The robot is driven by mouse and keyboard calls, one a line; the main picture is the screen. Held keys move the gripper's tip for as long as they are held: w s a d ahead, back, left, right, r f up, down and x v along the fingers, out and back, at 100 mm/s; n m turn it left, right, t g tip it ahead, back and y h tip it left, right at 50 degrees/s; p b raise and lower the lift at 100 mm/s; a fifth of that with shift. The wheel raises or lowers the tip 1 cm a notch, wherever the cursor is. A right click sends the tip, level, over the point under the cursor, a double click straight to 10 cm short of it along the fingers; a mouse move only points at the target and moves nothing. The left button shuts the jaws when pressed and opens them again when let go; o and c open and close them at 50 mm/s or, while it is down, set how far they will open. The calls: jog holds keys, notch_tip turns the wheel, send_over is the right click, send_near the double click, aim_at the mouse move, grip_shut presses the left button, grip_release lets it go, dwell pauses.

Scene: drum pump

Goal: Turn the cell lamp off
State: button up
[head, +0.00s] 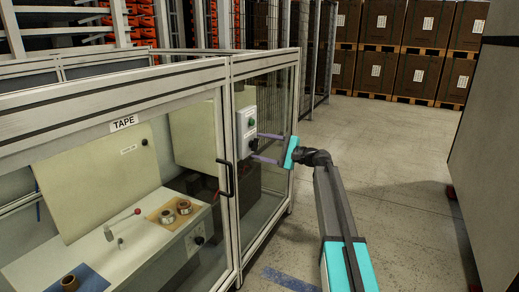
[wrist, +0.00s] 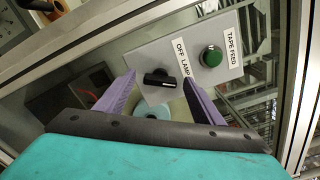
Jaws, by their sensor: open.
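The grey control box (head: 245,125) is on the enclosure's side frame in the head view. In the wrist view its panel (wrist: 146,60) carries a black rotary knob (wrist: 158,78) beside a white "OFF LAMP" label (wrist: 182,60). The knob's bar lies nearly level in the picture, its white mark at the right end. My gripper (head: 254,147) is open, its purple fingers reaching toward the box. In the wrist view, my gripper (wrist: 158,83) has one finger on each side of the knob; I cannot tell whether they touch it.
A green button (wrist: 211,56) labelled "TAPE FEED" sits close to the right finger. The door handle (head: 225,178) stands left of my gripper. The glazed enclosure holds tape rolls (head: 175,210) on a bench. Floor (head: 350,130) is clear beyond my arm; a large grey panel (head: 490,150) stands right.

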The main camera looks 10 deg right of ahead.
jog(key=shift+w+a, duration=0.15)
jog(key=shift+a, duration=0.05)
jog(key=shift+c, duration=0.5)
